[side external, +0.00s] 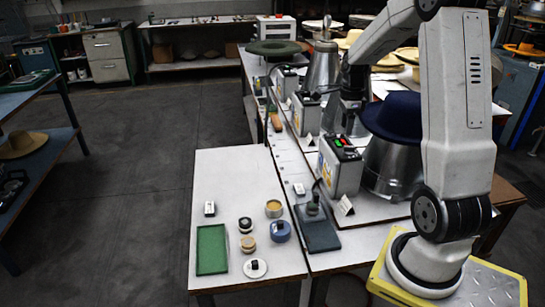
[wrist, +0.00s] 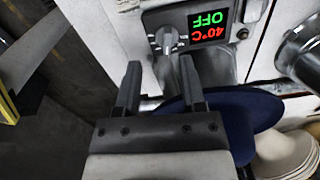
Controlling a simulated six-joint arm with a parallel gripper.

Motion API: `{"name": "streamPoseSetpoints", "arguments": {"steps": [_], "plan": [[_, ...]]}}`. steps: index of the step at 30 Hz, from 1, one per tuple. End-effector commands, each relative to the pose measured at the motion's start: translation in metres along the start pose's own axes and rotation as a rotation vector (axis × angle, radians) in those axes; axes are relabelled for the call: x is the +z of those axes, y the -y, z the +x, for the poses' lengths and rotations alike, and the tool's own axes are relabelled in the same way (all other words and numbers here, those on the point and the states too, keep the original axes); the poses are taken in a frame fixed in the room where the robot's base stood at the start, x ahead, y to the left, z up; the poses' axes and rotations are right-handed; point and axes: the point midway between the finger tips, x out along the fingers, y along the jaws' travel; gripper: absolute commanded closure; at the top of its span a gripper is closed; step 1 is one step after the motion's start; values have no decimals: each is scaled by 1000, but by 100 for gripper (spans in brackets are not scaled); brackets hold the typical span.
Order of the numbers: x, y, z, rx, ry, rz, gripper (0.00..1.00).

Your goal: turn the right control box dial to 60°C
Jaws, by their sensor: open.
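In the wrist view a grey control box has a pale dial (wrist: 167,39) with a pointer knob. Beside it is a display (wrist: 210,26) that reads OFF in green and 40°C in red, upside down in this view. My gripper (wrist: 160,66) is open and empty, its fingers spread below the dial and apart from it. In the side view my gripper (side external: 349,122) is a dark shape behind the nearest control box (side external: 340,170), whose top carries a small red and green display. I cannot tell for certain which box the wrist view shows.
A navy hat (side external: 393,116) rests on a metal form (side external: 392,168) close to my gripper. More control boxes (side external: 304,113) and another metal form (side external: 321,68) stand farther back. The front table (side external: 215,170) holds a green tray (side external: 211,249) and small tins.

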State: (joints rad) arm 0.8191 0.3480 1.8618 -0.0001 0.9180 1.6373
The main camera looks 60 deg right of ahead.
Motion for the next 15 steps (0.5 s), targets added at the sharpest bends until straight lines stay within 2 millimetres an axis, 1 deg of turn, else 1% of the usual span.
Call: {"name": "streamPoseSetpoints", "arguments": {"steps": [1,5,11,15], "plan": [[-9,4,-1,5,-1,56,49],[-20,8,-3,12,-2,144,49],[-23,9,-3,15,-2,166,49],[-23,9,0,16,-2,164,49]]}}
